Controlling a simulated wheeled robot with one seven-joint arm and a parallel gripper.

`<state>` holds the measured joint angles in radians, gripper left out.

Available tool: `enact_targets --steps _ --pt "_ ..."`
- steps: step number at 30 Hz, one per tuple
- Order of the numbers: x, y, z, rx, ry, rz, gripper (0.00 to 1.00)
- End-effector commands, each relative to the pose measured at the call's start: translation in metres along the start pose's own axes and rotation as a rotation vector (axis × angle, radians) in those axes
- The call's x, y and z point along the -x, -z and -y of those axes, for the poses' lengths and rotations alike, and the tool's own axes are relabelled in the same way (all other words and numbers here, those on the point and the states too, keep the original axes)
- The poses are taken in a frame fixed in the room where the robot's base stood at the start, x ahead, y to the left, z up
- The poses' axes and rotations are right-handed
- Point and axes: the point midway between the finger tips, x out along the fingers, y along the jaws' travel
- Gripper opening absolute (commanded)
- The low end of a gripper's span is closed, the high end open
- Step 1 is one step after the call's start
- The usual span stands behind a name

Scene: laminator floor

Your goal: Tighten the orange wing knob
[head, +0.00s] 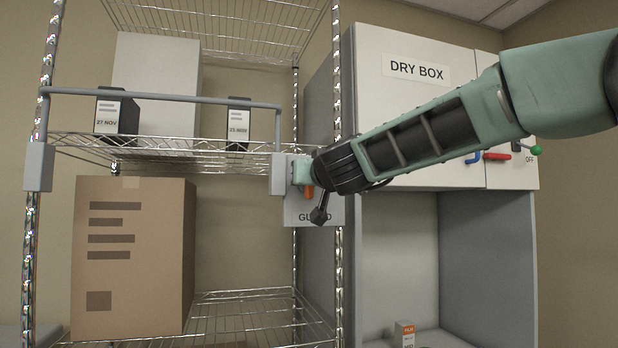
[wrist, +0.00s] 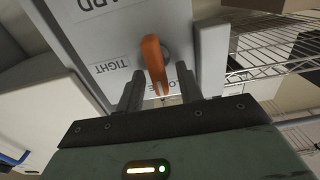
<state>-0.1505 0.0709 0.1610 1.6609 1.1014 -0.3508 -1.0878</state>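The orange wing knob (wrist: 153,60) sits on a round grey boss on a light plate in the wrist view. Its wing points down the picture, its tip over a partly hidden label that seems to read LOOSE. A TIGHT label (wrist: 110,66) is to its left. My gripper (wrist: 159,82) is open, with one dark finger on each side of the wing's lower end and gaps showing on both sides. In the head view the knob (head: 308,192) shows as a small orange piece beside my gripper, below the end of the grey rail; the fingers are mostly hidden there.
The guard rail (head: 185,97) runs across a wire shelf holding dark boxes with dated labels. A cardboard carton (head: 130,258) stands on the shelf below. The dry box (head: 415,110), with coloured levers, is behind my arm at right. A chrome post (head: 337,100) stands close to my gripper.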

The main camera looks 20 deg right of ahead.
Motion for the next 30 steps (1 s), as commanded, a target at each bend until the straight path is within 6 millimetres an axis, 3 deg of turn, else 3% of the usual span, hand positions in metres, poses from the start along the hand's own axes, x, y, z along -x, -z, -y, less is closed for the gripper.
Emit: enact_targets --steps 11,15,30 --pt "-0.0069 -0.0002 -0.0001 0.000 0.000 0.000 0.36" --pt "-0.0068 -0.0002 0.0000 0.000 0.000 0.000 0.03" --pt "-0.0065 -0.0007 -0.0016 -0.100 0.001 0.001 0.04"
